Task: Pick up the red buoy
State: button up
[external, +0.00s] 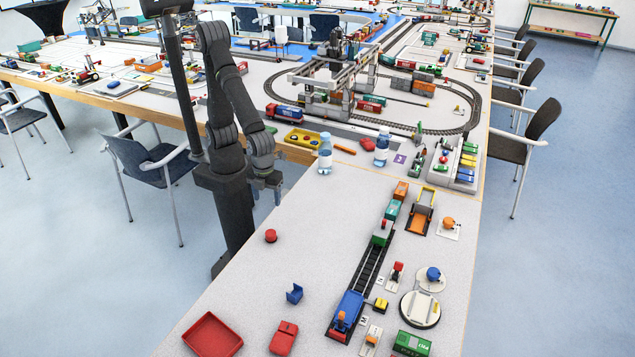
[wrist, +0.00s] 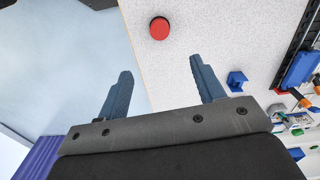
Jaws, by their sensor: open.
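The red buoy (external: 271,236) is a small round red piece on the light table near its left edge. In the wrist view the red buoy (wrist: 159,28) lies beyond the fingertips, nearer the right finger in height but between the two fingers sideways. My gripper (external: 266,190) hangs at the table's left edge, behind the buoy in the external view and apart from it. In the wrist view my gripper (wrist: 160,64) has its two blue-grey fingers spread wide with nothing between them.
A blue holder (external: 294,293) stands in front of the buoy. A red tray (external: 212,335) and a red car (external: 284,338) are at the front. A track with a blue train (external: 347,312) runs to the right. Two bottles (external: 325,154) stand behind. The table around the buoy is clear.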

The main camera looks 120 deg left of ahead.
aim_at(271, 232)
jog(key=a+f+n+h, duration=0.1)
jog(key=a+n+h, duration=0.15)
jog(key=n, duration=1.45)
jog(key=a+f+n+h, duration=0.15)
jog(key=a+n, duration=0.25)
jog(key=n, duration=1.2)
jog(key=shift+n, duration=0.3)
jog(key=x, duration=1.1)
jog(key=shift+w+d+f, duration=0.1)
jog(key=shift+d+x, duration=0.15)
jog(key=shift+x, duration=1.25)
jog(key=shift+d+x, duration=0.2)
jog(key=shift+x, duration=1.2)
jog(key=c, duration=1.1)
jog(key=shift+o, duration=0.2)
